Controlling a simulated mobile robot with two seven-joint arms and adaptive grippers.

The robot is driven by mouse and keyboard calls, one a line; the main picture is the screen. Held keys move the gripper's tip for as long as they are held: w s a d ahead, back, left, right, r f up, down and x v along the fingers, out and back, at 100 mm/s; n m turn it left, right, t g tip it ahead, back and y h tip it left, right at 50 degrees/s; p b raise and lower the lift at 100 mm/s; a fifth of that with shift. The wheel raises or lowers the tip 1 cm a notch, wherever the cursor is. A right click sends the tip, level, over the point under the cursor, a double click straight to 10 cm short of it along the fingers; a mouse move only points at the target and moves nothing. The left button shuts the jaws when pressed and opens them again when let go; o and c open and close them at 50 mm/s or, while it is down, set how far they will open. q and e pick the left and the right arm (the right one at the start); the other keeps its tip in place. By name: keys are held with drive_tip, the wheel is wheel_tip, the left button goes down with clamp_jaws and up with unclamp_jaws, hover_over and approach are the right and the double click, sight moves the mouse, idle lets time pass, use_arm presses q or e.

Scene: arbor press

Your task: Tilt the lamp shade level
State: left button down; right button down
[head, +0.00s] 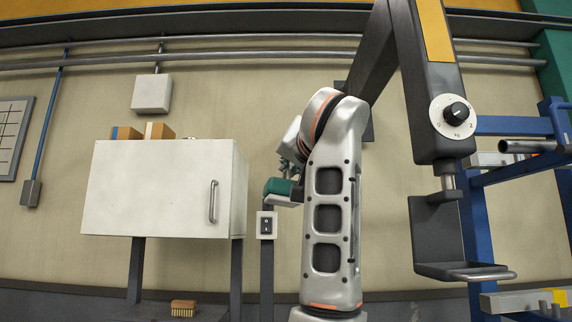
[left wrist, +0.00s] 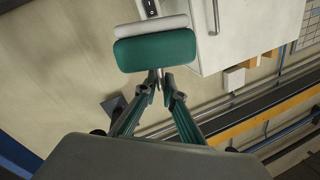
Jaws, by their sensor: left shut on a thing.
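The lamp shade (head: 277,186) is a small green block with a pale part, at the top of a dark post in the head view. In the left wrist view the green shade (left wrist: 155,50) fills the upper middle, with a pale strip along its far edge. My left gripper (left wrist: 157,77) has its fingertips together on a thin piece at the shade's near edge. In the head view my left gripper (head: 289,167) is just above the shade, partly hidden by my arm. The shade's exact tilt is hard to tell. My right gripper is not in view.
A white cabinet (head: 160,188) with boxes on top stands left of the lamp. A white switch box (head: 266,225) sits on the post below the shade. A dark machine arm with a dial (head: 453,114) hangs at right, near a blue rack (head: 477,230). A brush (head: 183,308) lies low at left.

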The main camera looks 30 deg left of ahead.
use_arm(q)
drive_tip(key=shift+d+m, duration=0.1)
drive_tip(key=shift+m, duration=0.2)
idle(0.4)
drive_tip(key=c, duration=2.2)
unclamp_jaws()
drive_tip(key=shift+w, duration=0.1)
drive_tip(key=shift+r, duration=0.1)
wheel_tip(320, 180, up, 10)
drive_tip(key=shift+f, duration=0.1)
